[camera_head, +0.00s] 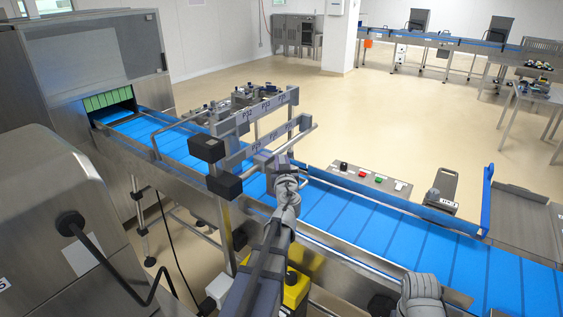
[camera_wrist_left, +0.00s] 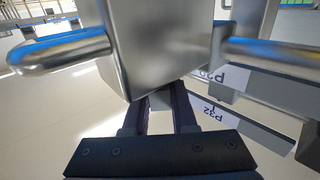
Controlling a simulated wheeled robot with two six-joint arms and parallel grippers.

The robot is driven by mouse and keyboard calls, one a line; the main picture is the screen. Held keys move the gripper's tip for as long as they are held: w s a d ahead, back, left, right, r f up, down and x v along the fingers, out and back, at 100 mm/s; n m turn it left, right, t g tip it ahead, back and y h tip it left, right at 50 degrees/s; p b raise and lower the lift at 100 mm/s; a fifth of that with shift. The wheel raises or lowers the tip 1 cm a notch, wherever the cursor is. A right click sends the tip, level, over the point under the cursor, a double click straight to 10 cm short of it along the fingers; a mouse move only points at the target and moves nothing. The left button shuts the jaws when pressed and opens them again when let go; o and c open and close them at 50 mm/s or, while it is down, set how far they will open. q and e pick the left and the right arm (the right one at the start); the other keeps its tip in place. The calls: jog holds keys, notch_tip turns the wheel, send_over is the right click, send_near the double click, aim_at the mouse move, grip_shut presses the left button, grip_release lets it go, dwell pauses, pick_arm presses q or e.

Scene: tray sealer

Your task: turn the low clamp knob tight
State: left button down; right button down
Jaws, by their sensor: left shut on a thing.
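My left gripper (camera_head: 273,163) is at the labelled rail frame (camera_head: 262,104) over the blue conveyor in the head view. In the left wrist view, the two dark fingers (camera_wrist_left: 165,108) run up behind a grey metal block (camera_wrist_left: 165,45), which hides their tips. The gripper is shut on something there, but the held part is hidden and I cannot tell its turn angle. Two dark block-shaped ends show on the frame's left side, an upper one (camera_head: 207,147) and a lower one (camera_head: 225,186). I cannot tell which part is the low clamp knob.
The blue conveyor (camera_head: 400,240) runs under the frame from the green-curtained opening (camera_head: 108,100) to the lower right. A panel with buttons (camera_head: 372,180) stands on its far side. Metal rods (camera_wrist_left: 65,50) flank the block. A steel machine housing (camera_head: 60,200) stands left.

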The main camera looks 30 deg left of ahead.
pick_arm(q)
jog(key=m+t+h, duration=0.1)
jog(key=m+h, duration=0.1)
jog(key=h, duration=0.1)
jog(key=m+t+h, duration=0.2)
jog(key=m+h, duration=0.1)
jog(key=h, duration=0.1)
jog(key=shift+a+h, duration=0.1)
jog(key=shift+h, duration=0.2)
jog(key=shift+w+m+h, duration=0.1)
jog(key=shift+m+h, duration=1.2)
jog(key=shift+h, duration=0.6)
jog(key=shift+d+h, duration=0.2)
jog(key=shift+h, duration=0.1)
jog(key=c, duration=0.7)
grip_release()
jog(key=shift+s+a, duration=0.2)
jog(key=shift+s, duration=1.8)
jog(key=shift+s+a, duration=0.15)
jog(key=shift+s, duration=1.8)
